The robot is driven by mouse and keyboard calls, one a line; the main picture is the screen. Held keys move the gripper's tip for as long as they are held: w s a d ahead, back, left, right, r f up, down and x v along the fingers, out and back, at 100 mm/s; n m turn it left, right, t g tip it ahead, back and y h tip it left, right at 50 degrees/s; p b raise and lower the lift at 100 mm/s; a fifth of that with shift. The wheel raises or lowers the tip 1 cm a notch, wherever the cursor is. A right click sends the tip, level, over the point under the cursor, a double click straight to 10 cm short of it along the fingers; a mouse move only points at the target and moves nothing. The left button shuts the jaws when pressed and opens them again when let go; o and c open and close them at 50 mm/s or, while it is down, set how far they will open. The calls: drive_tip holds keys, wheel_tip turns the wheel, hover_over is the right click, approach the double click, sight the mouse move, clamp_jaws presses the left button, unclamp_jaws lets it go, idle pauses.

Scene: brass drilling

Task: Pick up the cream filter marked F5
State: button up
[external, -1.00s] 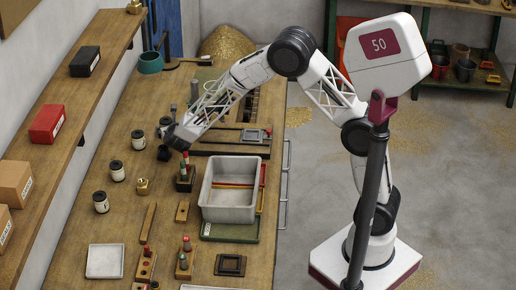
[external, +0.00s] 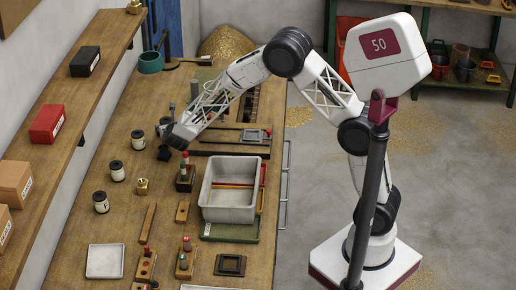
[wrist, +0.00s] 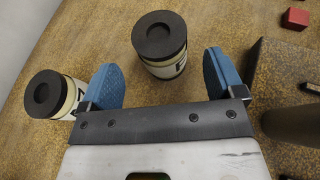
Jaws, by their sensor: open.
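Cream cylinders with black tops stand upright on the bench's left side. In the external view these filters are the far one (external: 137,140), the middle one (external: 117,171) and the near one (external: 101,202). Their markings are too small to read, so I cannot tell which is F5. My gripper (external: 162,139) is just right of the far filter. In the wrist view my gripper (wrist: 161,76) is open and empty, with blue finger pads apart. One filter (wrist: 166,66) stands ahead, between the lines of the fingers; its label is partly hidden. Another filter (wrist: 70,97) is beside the left finger.
A grey tray (external: 205,205) is further right. A brass fitting (external: 142,187) lies near the middle filter. A shelf (external: 55,90) runs along the left wall.

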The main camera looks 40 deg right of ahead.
sight(166, 120)
drive_tip(key=shift+x, duration=2.6)
drive_tip(key=shift+d, duration=0.1)
drive_tip(key=c, duration=1.1)
drive_tip(key=shift+r, duration=5)
